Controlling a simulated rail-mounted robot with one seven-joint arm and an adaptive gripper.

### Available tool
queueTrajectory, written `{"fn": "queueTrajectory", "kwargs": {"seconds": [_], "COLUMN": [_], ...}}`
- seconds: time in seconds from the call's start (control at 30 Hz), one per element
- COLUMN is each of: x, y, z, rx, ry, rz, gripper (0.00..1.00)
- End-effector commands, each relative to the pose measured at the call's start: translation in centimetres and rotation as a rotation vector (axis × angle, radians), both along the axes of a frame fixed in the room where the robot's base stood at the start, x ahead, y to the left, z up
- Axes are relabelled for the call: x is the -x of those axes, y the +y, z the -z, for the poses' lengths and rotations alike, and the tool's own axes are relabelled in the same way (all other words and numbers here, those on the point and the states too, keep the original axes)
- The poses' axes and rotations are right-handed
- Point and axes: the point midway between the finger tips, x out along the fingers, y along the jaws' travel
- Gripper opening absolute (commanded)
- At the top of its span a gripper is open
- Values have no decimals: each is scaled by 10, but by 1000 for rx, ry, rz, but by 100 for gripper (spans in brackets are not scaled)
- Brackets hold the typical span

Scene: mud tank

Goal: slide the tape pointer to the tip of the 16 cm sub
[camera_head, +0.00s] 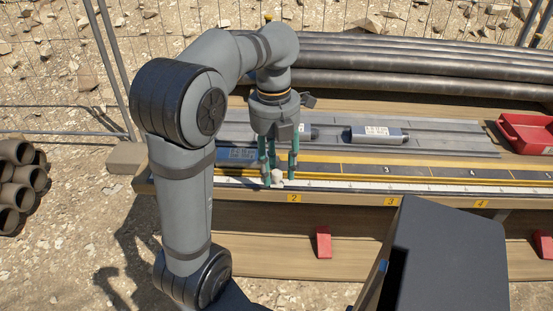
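My gripper (279,172) points straight down over the front edge of the bench, its green fingers spread apart. A small pale block, seemingly the tape pointer (277,177), sits low between the fingertips on the white tape strip (350,187). A gap seems to show between it and the right finger; contact with the left finger is unclear. A short grey-blue cylinder with a label (378,134) lies on the rack behind, to the right. Another similar piece (305,131) is partly hidden behind my gripper. I cannot read which one is 16 cm.
A blue labelled panel (237,155) lies left of the gripper. Long dark pipes (420,65) lie at the back. A red tray (525,133) stands at the right. Yellow number tags (392,201) line the front edge. The tape strip right of the gripper looks clear.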

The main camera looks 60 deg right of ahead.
Motion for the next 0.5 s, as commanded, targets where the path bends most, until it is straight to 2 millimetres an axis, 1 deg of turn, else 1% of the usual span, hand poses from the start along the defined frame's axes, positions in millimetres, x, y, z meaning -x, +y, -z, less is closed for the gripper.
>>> {"fn": "queueTrajectory", "kwargs": {"seconds": [0.07, 0.17, 0.4, 0.5], "x": [0, 0, -2, -2], "y": [-1, -2, -2, -1], "z": [-6, -19, -68, -86], "rx": [3, 6, 7, 7], "ry": [1, 1, 0, 2], "rz": [-1, 0, 1, 0], "gripper": [39, 39, 39, 39]}}
